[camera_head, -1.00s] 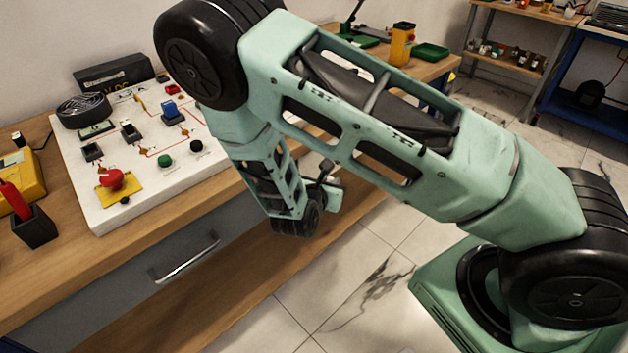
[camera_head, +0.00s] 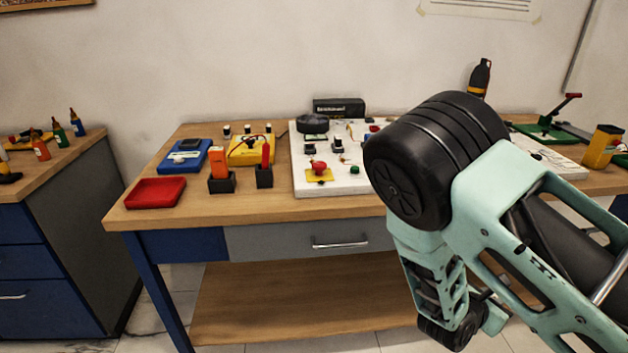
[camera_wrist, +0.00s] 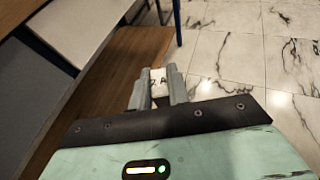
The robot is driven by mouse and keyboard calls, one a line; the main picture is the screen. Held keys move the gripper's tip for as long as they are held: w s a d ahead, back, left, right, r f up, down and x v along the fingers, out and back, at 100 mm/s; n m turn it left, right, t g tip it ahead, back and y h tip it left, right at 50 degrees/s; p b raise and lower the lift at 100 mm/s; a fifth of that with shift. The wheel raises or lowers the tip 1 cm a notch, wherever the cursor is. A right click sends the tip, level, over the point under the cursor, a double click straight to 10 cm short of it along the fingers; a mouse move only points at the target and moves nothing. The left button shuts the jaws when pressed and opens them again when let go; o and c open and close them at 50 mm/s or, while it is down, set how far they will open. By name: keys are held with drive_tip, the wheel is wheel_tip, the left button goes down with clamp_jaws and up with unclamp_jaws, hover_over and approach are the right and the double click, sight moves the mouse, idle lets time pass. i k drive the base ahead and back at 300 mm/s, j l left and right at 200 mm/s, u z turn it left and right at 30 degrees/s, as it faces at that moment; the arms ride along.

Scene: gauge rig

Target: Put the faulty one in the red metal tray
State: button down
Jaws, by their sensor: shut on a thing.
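The red metal tray (camera_head: 156,192) lies at the left front of the wooden workbench; it looks empty. In the wrist view my gripper (camera_wrist: 158,88) is shut on a small white block (camera_wrist: 158,80) with dark marks that look like "2 A". The block sits between the two grey fingers, over a wooden lower shelf and the tiled floor. In the head view my arm is at the right in front of the bench, far from the tray; the fingers and the block cannot be made out there. The frames do not show whether this block is the faulty one.
A white circuit board (camera_head: 335,180) lies mid-bench. Between it and the tray stand a blue meter (camera_head: 185,156), a yellow meter (camera_head: 250,150), an orange tool in a black holder (camera_head: 221,180) and another black holder (camera_head: 264,178). The bench's front edge and drawer (camera_head: 310,240) lie left of my arm.

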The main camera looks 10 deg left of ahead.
sight(158, 195)
drive_tip(key=j+u, duration=0.1)
drive_tip(key=u, duration=1.3)
drive_tip(key=i+l, duration=0.05)
